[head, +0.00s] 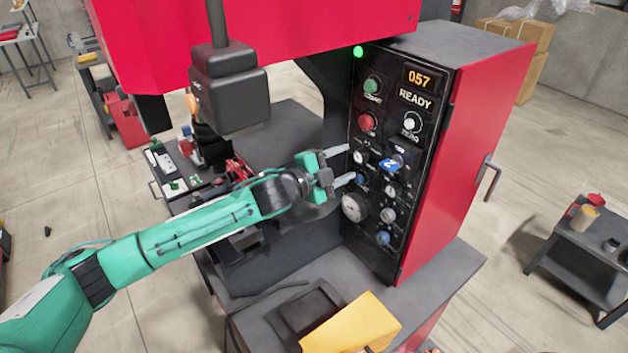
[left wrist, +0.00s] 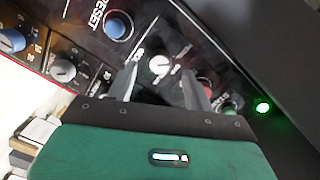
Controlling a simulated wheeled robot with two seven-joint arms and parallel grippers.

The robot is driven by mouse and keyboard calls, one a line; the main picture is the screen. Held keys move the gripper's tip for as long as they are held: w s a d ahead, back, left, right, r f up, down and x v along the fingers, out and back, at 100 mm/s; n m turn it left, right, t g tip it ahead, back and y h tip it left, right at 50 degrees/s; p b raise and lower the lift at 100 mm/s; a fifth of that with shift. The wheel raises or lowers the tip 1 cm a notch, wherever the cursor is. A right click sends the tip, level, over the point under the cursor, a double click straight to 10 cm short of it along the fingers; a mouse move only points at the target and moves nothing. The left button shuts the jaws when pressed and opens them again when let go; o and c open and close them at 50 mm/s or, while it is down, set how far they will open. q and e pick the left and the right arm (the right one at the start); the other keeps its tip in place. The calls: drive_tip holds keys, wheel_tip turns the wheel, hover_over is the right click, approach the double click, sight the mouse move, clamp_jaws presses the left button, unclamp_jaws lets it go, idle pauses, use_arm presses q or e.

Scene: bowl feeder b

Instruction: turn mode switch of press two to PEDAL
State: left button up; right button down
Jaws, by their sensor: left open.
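The black control panel (head: 377,145) of the red press carries a blue "2" plate (head: 389,165) and several knobs and buttons. My left gripper (head: 346,164) is open in front of the panel's left column, fingers pointing at it. A small white-faced knob (head: 360,157) is at the fingertips; it also shows in the left wrist view (left wrist: 160,65), between the two open fingertips (left wrist: 160,76). Contact cannot be told. Its labels are too small to read, so I cannot confirm it is the mode switch or tell its setting. My right gripper is not in view.
A blue RESET button (left wrist: 117,25) is near the knob. A yellow box (head: 352,322) is in front; a dark box (head: 228,85) hangs left.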

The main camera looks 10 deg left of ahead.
use_arm(q)
drive_tip(key=b+v, duration=0.3)
drive_tip(key=v, duration=0.6)
drive_tip(key=shift+s+a, duration=0.25)
drive_tip(key=shift+a, duration=0.05)
drive_tip(key=shift+f, duration=0.15)
